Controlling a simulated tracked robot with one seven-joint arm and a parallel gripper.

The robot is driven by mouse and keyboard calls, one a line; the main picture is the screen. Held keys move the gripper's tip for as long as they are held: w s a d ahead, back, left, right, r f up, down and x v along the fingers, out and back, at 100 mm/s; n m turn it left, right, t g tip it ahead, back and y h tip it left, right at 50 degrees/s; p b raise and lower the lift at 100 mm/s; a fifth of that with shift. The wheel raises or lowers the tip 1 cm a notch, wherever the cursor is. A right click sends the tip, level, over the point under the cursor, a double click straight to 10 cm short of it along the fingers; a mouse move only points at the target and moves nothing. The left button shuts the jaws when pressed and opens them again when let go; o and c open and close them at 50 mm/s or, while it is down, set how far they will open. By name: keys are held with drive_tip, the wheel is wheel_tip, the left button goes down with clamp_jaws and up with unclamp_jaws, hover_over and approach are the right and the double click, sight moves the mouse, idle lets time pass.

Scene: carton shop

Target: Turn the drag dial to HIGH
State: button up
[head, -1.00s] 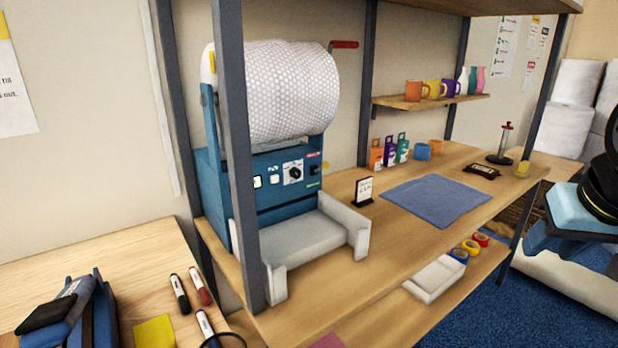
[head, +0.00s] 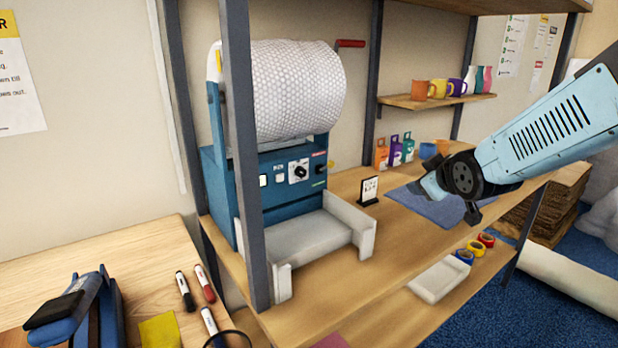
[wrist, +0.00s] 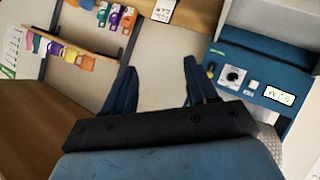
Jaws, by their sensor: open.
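The drag dial (head: 299,172) is a dark knob on a white plate on the front panel of the blue machine (head: 218,170). In the wrist view the dial (wrist: 233,76) appears right of the fingers, clear of them. Its markings and setting are too small to read. My gripper (head: 424,189) is in front of the machine to its right, above the bench, touching nothing I can see. In the wrist view my gripper (wrist: 160,66) has its two fingers wide apart with nothing between them.
A bubble-wrap roll (head: 295,90) sits atop the machine, with a grey tray (head: 310,235) before it. A dark shelf post (head: 240,150) stands at the machine's left front. A small sign (head: 369,190) stands on the bench between machine and gripper. Mugs (head: 438,88) are on the back shelf.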

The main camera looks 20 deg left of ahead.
drive_tip(key=w+a+f+n+y, duration=0.2)
drive_tip(key=a+n+y, duration=0.1)
drive_tip(key=a, duration=0.3)
drive_tip(key=w+a+f+n+y, duration=0.1)
drive_tip(key=a+f+n+y, duration=0.1)
drive_tip(key=a, duration=0.4)
drive_tip(key=n+y, duration=0.4)
drive_tip(key=y, duration=0.1)
approach(303, 174)
drive_tip(key=x, duration=0.8)
drive_tip(key=shift+w+a, duration=0.15)
drive_tip(key=shift+w, duration=0.05)
drive_tip(key=shift+c, duration=0.5)
